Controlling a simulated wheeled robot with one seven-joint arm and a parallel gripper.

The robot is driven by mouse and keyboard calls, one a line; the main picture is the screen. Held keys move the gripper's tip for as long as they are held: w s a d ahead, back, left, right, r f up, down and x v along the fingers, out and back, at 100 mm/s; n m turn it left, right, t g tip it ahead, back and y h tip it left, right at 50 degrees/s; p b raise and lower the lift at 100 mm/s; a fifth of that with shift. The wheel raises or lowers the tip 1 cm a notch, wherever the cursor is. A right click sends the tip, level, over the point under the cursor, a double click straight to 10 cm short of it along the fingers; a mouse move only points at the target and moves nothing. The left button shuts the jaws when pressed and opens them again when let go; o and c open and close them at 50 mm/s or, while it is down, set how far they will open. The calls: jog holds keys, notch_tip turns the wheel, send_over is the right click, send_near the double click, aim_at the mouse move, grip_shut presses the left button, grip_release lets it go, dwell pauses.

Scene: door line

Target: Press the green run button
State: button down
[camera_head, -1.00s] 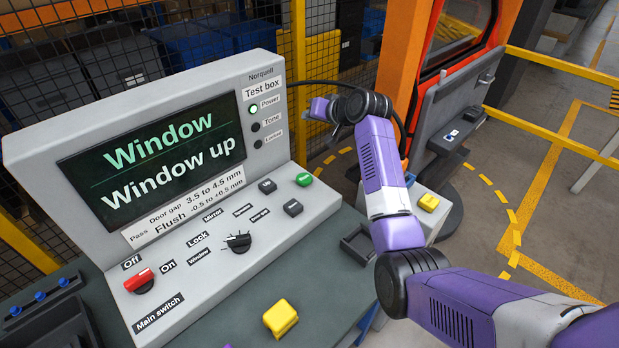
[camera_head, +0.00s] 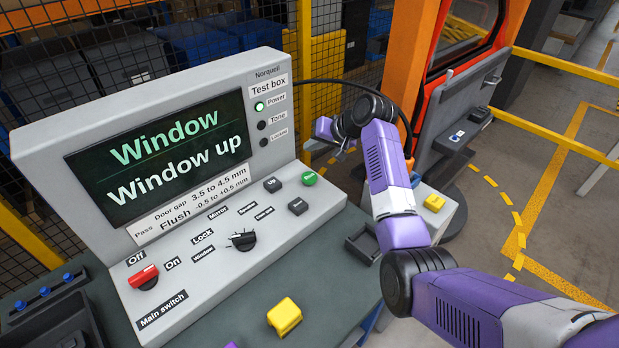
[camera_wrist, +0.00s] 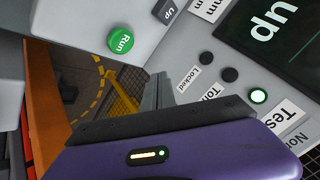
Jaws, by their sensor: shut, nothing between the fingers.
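The green run button (camera_head: 309,178) is a round cap on the sloping panel of the grey test box (camera_head: 215,262), near its right end. In the wrist view the button (camera_wrist: 120,40) shows its "Run" label, up and left of my fingers. My gripper (camera_head: 325,130) is above and a little right of the button in the head view, apart from it. In the wrist view my gripper (camera_wrist: 158,90) is shut and empty. Its fingertips are small and partly unclear in the head view.
Dark Up (camera_head: 272,184) and Down (camera_head: 298,206) keys sit beside the button. The screen (camera_head: 160,160) reads "Window up", and the power lamp (camera_head: 259,106) is lit. A black selector (camera_head: 243,241) and red main switch (camera_head: 144,276) are further left. A yellow block (camera_head: 285,317) lies in front.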

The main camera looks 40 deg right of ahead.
jog(key=b, duration=0.5)
send_over(312, 178)
notch_tip(312, 178, down, 7)
jog(key=shift+r, duration=0.2)
jog(key=shift+f+b, duration=0.5)
jog(key=shift+f, duration=0.3)
jog(key=shift+f, duration=0.15)
dwell(0.8)
jog(key=shift+f, duration=0.25)
jog(key=shift+f+b, duration=0.3)
jog(key=shift+f, duration=0.25)
dwell(1.0)
jog(key=shift+r+p, duration=0.9)
jog(key=shift+r, duration=0.05)
jog(key=shift+r+p, duration=2.1)
jog(key=shift+r, duration=0.4)
